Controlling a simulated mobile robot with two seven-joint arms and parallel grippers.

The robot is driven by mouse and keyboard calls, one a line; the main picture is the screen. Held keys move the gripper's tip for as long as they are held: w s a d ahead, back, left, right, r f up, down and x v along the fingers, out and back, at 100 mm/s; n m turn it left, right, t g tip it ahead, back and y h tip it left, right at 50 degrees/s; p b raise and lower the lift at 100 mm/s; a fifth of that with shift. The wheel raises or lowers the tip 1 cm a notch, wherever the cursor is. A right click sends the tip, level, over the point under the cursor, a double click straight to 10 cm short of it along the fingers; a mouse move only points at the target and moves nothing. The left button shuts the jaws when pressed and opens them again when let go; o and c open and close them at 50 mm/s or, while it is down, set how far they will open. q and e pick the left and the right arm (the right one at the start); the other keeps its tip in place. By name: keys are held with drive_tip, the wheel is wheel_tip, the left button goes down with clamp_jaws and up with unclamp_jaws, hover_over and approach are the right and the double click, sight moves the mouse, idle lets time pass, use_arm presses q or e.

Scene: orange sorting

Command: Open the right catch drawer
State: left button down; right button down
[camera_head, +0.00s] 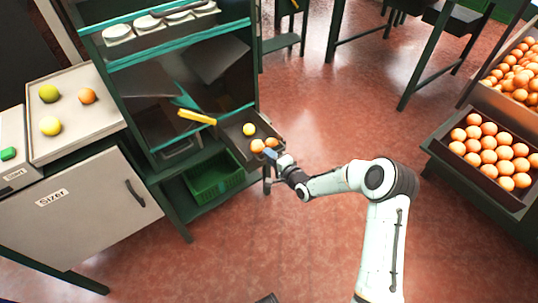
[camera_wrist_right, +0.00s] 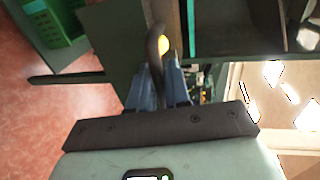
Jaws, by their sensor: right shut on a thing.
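The right catch drawer (camera_head: 236,132) juts out of the right side of the dark green machine frame, and its inside is visible. My right gripper (camera_head: 279,163) is at the drawer's front end. In the right wrist view, the gripper (camera_wrist_right: 160,88) has its fingers on either side of a dark curved handle (camera_wrist_right: 156,48) and is shut on it. A yellow fruit (camera_wrist_right: 164,45) shows behind the handle. My left gripper is not in view.
A green crate (camera_head: 214,178) sits on the shelf below the drawer. A yellow bar (camera_head: 197,117) sticks out left of the drawer. The sizer cabinet (camera_head: 82,205) stands at left. Crates of oranges (camera_head: 459,163) stand at right. The red floor between is mostly clear.

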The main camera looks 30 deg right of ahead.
drive_tip(key=c, duration=1.3)
unclamp_jaws()
drive_tip(key=shift+o, duration=0.2)
drive_tip(key=p+v, duration=0.1)
drive_tip(key=v, duration=1.2)
drive_tip(key=shift+s, duration=0.2)
